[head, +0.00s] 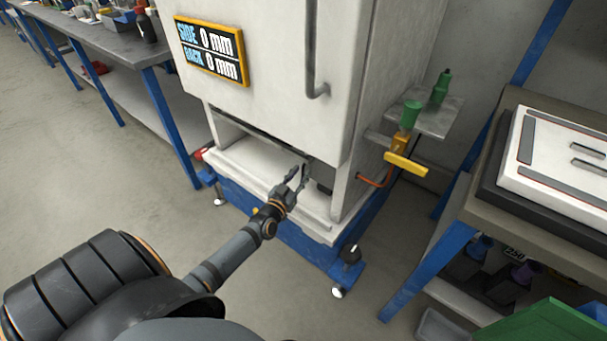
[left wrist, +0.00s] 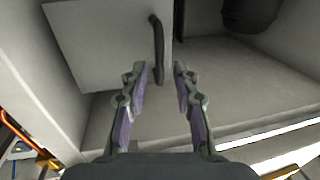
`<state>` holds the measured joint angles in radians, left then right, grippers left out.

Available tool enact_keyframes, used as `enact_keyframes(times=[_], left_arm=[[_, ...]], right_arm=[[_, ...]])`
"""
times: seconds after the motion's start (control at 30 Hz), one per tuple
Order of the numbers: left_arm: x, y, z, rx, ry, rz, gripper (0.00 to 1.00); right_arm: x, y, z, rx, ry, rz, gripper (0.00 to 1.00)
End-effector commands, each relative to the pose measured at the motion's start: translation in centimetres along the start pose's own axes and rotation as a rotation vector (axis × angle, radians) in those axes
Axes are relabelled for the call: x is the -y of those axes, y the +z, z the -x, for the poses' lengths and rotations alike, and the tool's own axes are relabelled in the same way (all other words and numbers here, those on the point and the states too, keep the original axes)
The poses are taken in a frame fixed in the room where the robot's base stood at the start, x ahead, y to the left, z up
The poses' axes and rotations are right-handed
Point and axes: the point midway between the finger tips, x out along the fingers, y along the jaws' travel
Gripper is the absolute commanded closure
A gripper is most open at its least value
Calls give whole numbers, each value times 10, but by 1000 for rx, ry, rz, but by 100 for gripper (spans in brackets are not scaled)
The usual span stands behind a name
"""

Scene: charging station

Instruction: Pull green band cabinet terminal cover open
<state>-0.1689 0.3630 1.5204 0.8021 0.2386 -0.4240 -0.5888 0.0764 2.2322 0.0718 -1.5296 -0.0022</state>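The white cabinet (head: 270,60) stands in the middle of the head view; I see no green band on it. Its lower front is an open recess (head: 255,160). In the left wrist view a light grey panel (left wrist: 100,45), which seems to be the terminal cover, has a dark bar handle (left wrist: 157,48). My left gripper (head: 297,176) is at the mouth of the recess. In the left wrist view the gripper (left wrist: 159,72) has its fingers apart with nothing between them. The handle lies just beyond the fingertips, apart from them. My right gripper is out of view.
A display (head: 211,50) reads 0 mm for side and back. A side shelf (head: 432,118) holds green-topped items, with a yellow handle (head: 406,164) below. Benches stand left (head: 95,38) and right (head: 520,215). The cabinet's blue base (head: 270,228) is on castors. The floor in front is clear.

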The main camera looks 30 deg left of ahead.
Motion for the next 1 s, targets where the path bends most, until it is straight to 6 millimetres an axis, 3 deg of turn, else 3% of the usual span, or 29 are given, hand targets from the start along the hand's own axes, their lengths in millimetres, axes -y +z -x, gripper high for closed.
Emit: enact_keyframes(times=[0.2,0.47,0.7,1.0], left_arm=[[0,2,-24,0,0,-1,70],[0,0,-26,1,0,-1,70],[0,0,-26,1,0,-1,100],[0,0,-25,1,0,-1,100]], right_arm=[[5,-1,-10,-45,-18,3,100],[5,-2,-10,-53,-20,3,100],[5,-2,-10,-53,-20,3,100],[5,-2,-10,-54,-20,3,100]])
